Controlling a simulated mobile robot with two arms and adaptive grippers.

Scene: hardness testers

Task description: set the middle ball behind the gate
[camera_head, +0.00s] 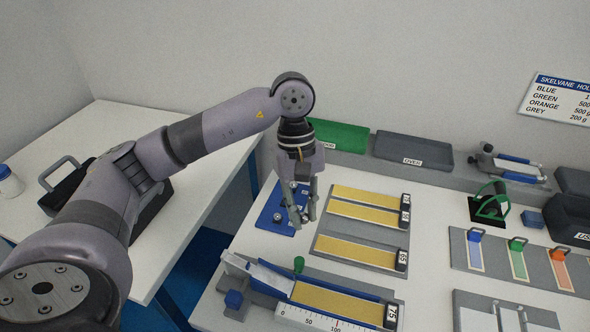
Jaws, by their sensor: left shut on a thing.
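My left gripper (304,219) points down over the right edge of the blue ball tray (268,222). It is shut on a small ball, which the fingers mostly hide. Another small grey ball (277,217) sits on the tray, left of the fingers. I cannot tell how high the held ball is above the tray. At the front stands a tester with a ramp (262,274), a yellow strip (335,302) and a scale. A green-knobbed lever (299,264), perhaps the gate, stands by the ramp's lower end. My right gripper is not in view.
A rack of yellow strips (365,222) lies just right of the gripper. Green (340,136) and grey (413,151) bins line the back. Blue, green and orange tabbed pieces (517,258) stand in a holder at right. A side table (205,125) stands left.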

